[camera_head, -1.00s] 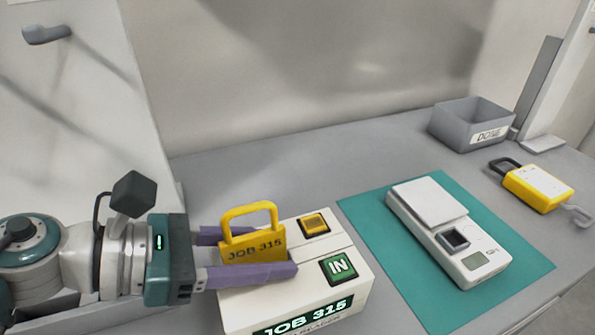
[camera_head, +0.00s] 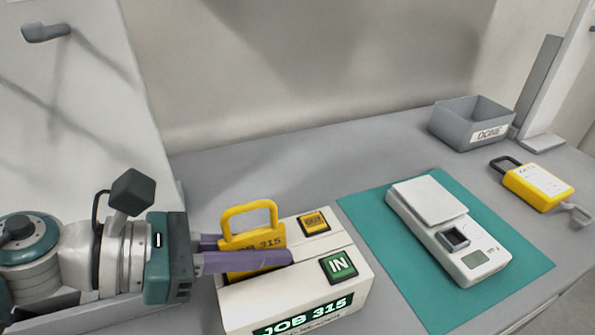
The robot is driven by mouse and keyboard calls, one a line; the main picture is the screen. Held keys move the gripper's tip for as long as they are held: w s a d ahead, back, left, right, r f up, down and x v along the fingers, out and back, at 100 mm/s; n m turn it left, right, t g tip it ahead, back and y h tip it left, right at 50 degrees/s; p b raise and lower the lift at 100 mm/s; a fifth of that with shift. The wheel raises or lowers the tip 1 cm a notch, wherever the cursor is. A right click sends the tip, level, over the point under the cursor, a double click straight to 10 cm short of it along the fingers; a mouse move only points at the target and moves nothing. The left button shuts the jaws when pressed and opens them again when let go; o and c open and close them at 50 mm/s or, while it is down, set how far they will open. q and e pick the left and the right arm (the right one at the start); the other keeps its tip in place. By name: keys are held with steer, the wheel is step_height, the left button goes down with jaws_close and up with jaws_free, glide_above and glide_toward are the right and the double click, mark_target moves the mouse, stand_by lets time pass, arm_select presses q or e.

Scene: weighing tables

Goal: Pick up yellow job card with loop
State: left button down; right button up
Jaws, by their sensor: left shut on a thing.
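The yellow job card with loop (camera_head: 256,239), marked "JOB 315", stands upright at the left part of a white box (camera_head: 345,299), its loop on top. The box front reads "JOB 315", and its top has a green "IN" label (camera_head: 339,266) and an orange label (camera_head: 313,222). My left gripper (camera_head: 256,255) comes in from the left, its purple fingers shut on the card, one in front and one behind. The front finger hides part of the card's lower half. My right gripper is not in view.
A white scale (camera_head: 434,207) sits on a teal mat (camera_head: 379,253) right of the box. A grey bin (camera_head: 456,128) labelled "DONE" stands at the back right. A yellow padlock-shaped tag (camera_head: 531,185) lies at the right.

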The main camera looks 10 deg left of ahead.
arm_select(q)
steer(key=shift+r, duration=0.1)
steer(key=shift+r, duration=0.35)
step_height(320, 180, up, 19)
steer(key=p, duration=0.4)
